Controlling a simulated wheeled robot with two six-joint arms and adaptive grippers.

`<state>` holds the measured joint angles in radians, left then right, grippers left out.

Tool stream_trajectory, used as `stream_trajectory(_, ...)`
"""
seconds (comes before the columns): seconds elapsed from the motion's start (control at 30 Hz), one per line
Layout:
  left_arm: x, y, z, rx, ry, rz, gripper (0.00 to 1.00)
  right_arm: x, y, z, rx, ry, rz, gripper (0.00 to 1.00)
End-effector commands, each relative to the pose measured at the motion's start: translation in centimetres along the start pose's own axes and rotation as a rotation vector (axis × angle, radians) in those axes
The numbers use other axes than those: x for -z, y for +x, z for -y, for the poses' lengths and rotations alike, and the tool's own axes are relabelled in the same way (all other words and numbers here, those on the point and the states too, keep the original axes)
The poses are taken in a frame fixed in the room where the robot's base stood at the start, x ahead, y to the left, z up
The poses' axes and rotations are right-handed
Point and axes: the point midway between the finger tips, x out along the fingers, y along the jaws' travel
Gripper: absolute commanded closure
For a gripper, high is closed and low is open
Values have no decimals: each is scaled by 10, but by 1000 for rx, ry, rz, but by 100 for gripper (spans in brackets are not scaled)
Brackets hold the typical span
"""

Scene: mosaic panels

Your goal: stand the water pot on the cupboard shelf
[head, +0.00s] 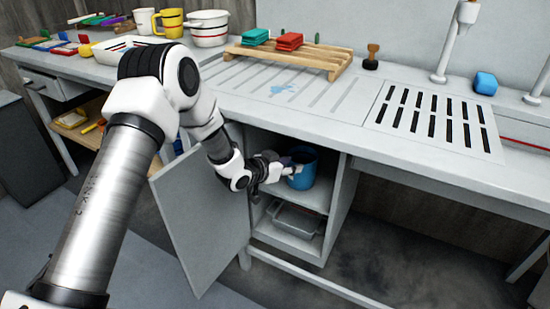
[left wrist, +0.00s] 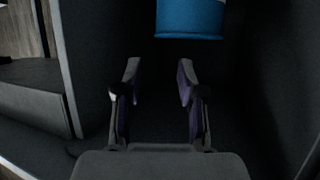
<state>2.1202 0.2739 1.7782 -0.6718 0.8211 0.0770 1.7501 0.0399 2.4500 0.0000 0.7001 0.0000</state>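The blue water pot (head: 304,168) is upright inside the open cupboard, on the upper shelf (head: 315,199). Its lower part also shows at the top of the left wrist view (left wrist: 190,18). My left gripper (head: 290,168) reaches into the cupboard in front of the pot. In the left wrist view my left gripper (left wrist: 158,75) has its two fingers apart with nothing between them, and the pot is beyond the fingertips. The gripper covers part of the pot in the head view. My right gripper is in neither view.
The cupboard door (head: 205,220) stands open to the left. A grey tray (head: 297,218) lies on the lower shelf. Above is the counter (head: 335,125) with a wooden rack (head: 285,58), a white pot (head: 209,28) and a yellow mug (head: 172,23).

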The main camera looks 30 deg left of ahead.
Motion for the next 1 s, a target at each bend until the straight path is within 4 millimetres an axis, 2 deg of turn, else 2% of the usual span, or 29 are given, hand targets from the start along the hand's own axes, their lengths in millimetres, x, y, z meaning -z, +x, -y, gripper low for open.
stream_trajectory(0.17,-5,-1,-2,-1,-5,10,61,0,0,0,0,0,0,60)
stream_trajectory(0.27,-42,-6,-17,1,-47,86,61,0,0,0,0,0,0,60)
stream_trajectory(0.37,-119,-26,-50,17,-135,262,61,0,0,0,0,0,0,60)
stream_trajectory(0.4,-158,-43,-67,29,-177,358,61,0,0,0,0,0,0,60)
stream_trajectory(0.43,-187,-59,-81,41,-209,436,61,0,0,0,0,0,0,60)
stream_trajectory(0.47,-216,-77,-94,55,-239,516,61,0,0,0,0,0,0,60)
stream_trajectory(0.5,-251,-106,-112,77,-274,624,61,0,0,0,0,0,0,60)
stream_trajectory(0.57,-295,-151,-135,111,-314,779,61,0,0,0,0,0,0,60)
stream_trajectory(0.6,-317,-182,-148,134,-334,873,61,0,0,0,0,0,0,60)
stream_trajectory(0.63,-330,-203,-156,151,-346,937,61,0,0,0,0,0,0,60)
stream_trajectory(0.7,-351,-245,-170,185,-363,1054,61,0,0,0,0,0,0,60)
stream_trajectory(0.8,-363,-278,-180,213,-371,1141,61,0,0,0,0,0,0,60)
stream_trajectory(0.87,-365,-283,-181,218,-372,1157,61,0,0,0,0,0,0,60)
stream_trajectory(1.0,-365,-282,-181,219,-373,1155,61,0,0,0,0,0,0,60)
